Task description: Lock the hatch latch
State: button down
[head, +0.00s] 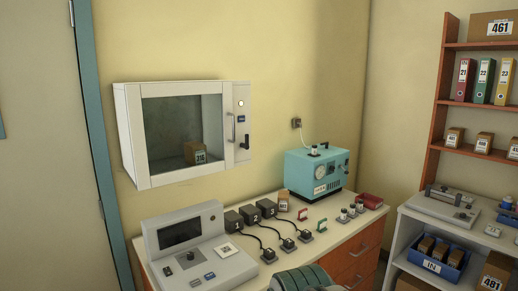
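The incubator (134,150) is a white cabinet on the yellow wall, with a glass-fronted hatch (177,181) that looks shut. A small brown box (195,152) with a number label is inside, behind the glass. On the right side are a pale vertical handle (231,128) and a small dark latch (245,142) just right of it. The latch is too small for me to tell its exact setting. My gripper cannot be made out in the head view, and nothing is seen touching the hatch or latch.
Below is a counter (325,239) with a grey console (200,251), several black plug blocks with cables, and a teal machine (316,173). A shelf (440,98) and a side table with a blue crate (443,268) stand right. The space before the hatch looks clear.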

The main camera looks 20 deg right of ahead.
aim_at(245, 146)
jog(key=k, duration=0.45)
jog(key=z, duration=0.55)
jog(key=i, duration=1.75)
jog(key=u, duration=0.45)
